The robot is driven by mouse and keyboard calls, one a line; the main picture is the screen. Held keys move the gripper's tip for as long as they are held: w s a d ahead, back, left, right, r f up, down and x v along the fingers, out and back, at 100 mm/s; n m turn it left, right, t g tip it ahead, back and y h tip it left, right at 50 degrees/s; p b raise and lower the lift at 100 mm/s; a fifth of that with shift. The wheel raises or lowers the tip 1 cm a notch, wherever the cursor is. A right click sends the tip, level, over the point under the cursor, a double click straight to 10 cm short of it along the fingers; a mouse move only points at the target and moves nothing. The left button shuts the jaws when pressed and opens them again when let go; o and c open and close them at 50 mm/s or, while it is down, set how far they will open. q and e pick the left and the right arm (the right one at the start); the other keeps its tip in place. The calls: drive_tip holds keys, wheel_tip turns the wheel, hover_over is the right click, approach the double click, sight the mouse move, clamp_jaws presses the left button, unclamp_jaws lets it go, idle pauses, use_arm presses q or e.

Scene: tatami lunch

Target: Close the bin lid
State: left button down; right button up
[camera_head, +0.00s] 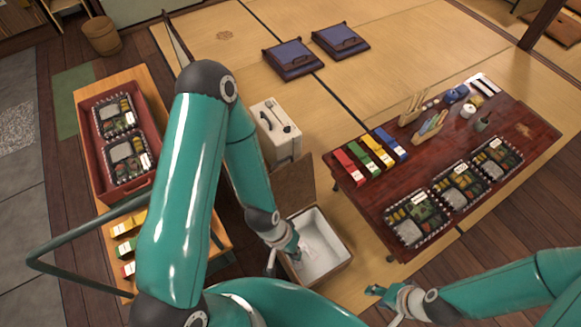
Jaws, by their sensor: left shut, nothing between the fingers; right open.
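The bin (340,263) stands on the floor left of the low table, with a brown outside and a white inside. Its lid appears to be the brown panel (298,183) standing raised at the bin's back edge, so the bin is open. Something pale and crumpled (312,243) lies inside. My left gripper (297,249) is shut and empty, over the bin's left side; my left arm hides part of that side and of the lid. Whether it touches the bin I cannot tell. My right gripper (381,300) is open and empty, to the right of the bin and apart from it.
The low table (358,207) on the right holds several bento boxes, colored packets and small dishes. A white box (279,150) stands behind the lid. At left, a wooden bench (90,95) carries a red crate (136,190) with two bentos. Two cushions (292,60) lie on open tatami.

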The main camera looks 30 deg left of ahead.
drive_tip(key=shift+o, duration=0.9)
use_arm(q)
drive_tip(key=w+a+f+n+b, duration=0.1)
drive_tip(key=w+a+f+b, duration=0.2)
drive_tip(key=w, duration=0.4)
drive_tip(key=w+a+f+n+y+b, duration=0.1)
drive_tip(key=w+a+n+b, duration=0.15)
drive_tip(key=w+b, duration=0.4)
drive_tip(key=w+a+f+n+b, duration=0.15)
drive_tip(key=w+a, duration=0.25)
drive_tip(key=w, duration=0.4)
drive_tip(key=w+a+r+n+g+y+b, duration=0.15)
drive_tip(key=w+a+r+n+b, duration=0.35)
drive_tip(key=w+a+r+b, duration=0.5)
hover_over(283, 171)
drive_tip(key=shift+y, duration=0.35)
wheel_tip(283, 171, down, 11)
drive_tip(key=shift+f, duration=0.15)
drive_tip(key=shift+s+d, duration=0.45)
drive_tip(key=shift+d, duration=0.35)
drive_tip(key=shift+s+d, duration=0.45)
drive_tip(key=shift+d, duration=0.35)
use_arm(e)
wheel_tip(283, 171, down, 21)
